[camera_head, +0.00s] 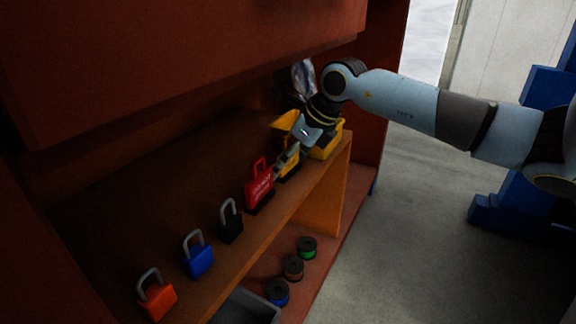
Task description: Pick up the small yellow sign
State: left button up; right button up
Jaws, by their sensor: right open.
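The small yellow sign (291,163) stands on the shelf behind and beside my right gripper, to the right of a red sign; it is partly covered by the gripper. My right gripper (281,166) is open, with its fingers pointing down and left at the sign, very close to it. I cannot tell whether the fingers touch it. My left gripper is not in view.
Black (230,226), blue (198,260) and orange-red (157,300) padlocks follow along the shelf (262,240). A yellow bin (329,146) is behind my gripper. Spools (293,267) and a grey bin (246,308) sit below. A red panel (180,60) overhangs.

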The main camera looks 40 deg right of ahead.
jog(key=c, duration=0.9)
jog(key=shift+r, duration=0.15)
